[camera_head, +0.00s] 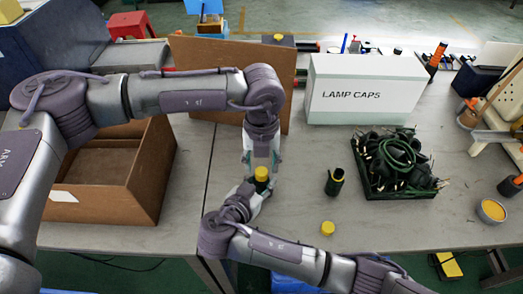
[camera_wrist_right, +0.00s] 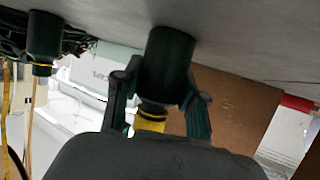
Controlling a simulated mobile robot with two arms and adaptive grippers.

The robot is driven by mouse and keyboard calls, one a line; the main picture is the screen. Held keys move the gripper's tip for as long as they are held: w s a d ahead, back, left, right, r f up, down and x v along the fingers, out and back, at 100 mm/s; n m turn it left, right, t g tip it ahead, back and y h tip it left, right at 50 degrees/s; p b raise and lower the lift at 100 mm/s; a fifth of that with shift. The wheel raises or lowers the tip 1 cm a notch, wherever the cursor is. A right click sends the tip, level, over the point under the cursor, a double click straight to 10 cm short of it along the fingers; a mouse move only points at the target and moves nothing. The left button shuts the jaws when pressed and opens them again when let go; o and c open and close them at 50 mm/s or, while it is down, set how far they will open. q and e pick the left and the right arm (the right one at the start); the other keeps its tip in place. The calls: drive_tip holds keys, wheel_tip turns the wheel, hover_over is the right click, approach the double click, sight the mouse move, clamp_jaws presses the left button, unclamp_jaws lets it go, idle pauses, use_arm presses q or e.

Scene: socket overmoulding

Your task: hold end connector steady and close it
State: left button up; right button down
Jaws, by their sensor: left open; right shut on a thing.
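A dark green end connector (camera_wrist_right: 170,62) stands between the fingers of my right gripper (camera_wrist_right: 160,105), which is shut on it. In the head view my right gripper (camera_head: 254,190) reaches in from below, and its fingers hide most of the connector. A yellow cap (camera_head: 261,174) sits at the connector's top; yellow also shows in the right wrist view (camera_wrist_right: 151,120). My left gripper (camera_head: 261,160) points down from above, open, its fingertips just over the cap. I cannot tell whether they touch it.
Another dark green connector (camera_head: 334,183) and a loose yellow cap (camera_head: 327,228) are on the table to the right. A tray of green cables (camera_head: 400,193) and a white LAMP CAPS box (camera_head: 363,92) stand beyond. A brown box (camera_head: 140,185) is at left.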

sight(262, 175)
use_arm(q)
drive_tip(key=shift+f, duration=1.25)
clamp_jaws()
drive_tip(key=m, duration=1.1)
drive_tip(key=shift+m, duration=0.4)
drive_tip(key=m, duration=1.2)
drive_tip(key=shift+m, duration=0.3)
drive_tip(key=shift+o, duration=0.3)
unclamp_jaws()
